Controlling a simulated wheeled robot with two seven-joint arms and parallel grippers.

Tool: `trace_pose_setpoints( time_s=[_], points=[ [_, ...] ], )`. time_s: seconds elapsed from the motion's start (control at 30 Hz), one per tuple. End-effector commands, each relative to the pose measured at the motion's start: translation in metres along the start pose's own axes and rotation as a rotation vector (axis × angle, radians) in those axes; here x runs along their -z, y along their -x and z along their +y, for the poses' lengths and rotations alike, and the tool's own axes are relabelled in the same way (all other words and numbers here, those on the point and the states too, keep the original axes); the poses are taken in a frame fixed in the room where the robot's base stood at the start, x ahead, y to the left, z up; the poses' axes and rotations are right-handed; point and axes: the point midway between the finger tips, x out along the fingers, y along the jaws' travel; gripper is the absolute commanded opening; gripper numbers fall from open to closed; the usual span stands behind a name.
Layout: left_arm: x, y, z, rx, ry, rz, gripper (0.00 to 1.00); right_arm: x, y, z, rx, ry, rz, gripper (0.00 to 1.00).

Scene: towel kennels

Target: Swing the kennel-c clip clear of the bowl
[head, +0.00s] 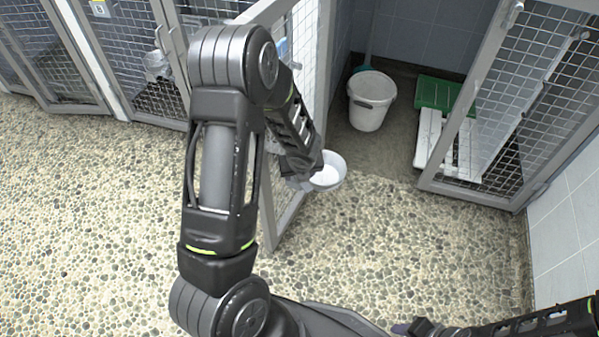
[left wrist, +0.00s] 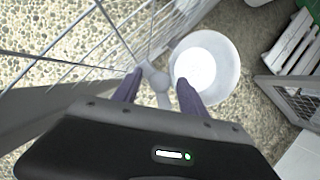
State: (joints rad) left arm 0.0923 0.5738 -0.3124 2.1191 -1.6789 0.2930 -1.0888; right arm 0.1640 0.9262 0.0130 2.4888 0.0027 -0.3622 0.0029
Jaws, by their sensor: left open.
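The white bowl (head: 329,173) shows in the head view beside the open mesh door (head: 303,60), just past my left gripper (head: 300,183). In the left wrist view the round bowl (left wrist: 228,70), with a bright white middle, lies just right of the fingers. A pale grey clip (left wrist: 154,78) with a rounded knob sits by the door mesh (left wrist: 85,45), next to the bowl. My left gripper is open, its two purple fingers on either side of the clip; I cannot tell whether they touch it.
A white bucket (head: 371,88) stands inside the kennel, with a green rack (head: 438,94) and white slatted panel (head: 430,135) to its right. Another mesh door (head: 520,100) stands at right. Closed mesh kennels (head: 60,70) line the left. The pebbled floor (head: 400,240) in front is clear.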

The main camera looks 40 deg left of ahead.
Motion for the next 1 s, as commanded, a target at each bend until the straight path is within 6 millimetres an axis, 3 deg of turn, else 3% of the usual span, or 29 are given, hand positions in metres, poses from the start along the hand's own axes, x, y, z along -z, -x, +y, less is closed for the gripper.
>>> trace_pose_setpoints(
  time_s=[0.17,0.53,1.0],
  points=[
    [-0.002,0.016,-0.001,0.002,-0.001,-0.001,0.5,-0.002,0.008,-0.004,0.002,0.002,-0.004,0.36],
    [-0.002,0.072,-0.001,0.002,0.0,-0.001,0.5,-0.009,0.031,-0.019,0.011,0.013,-0.023,0.36],
    [0.0,0.077,0.0,0.0,0.0,-0.001,0.5,-0.01,0.032,-0.02,0.012,0.014,-0.025,0.36]
  ],
)
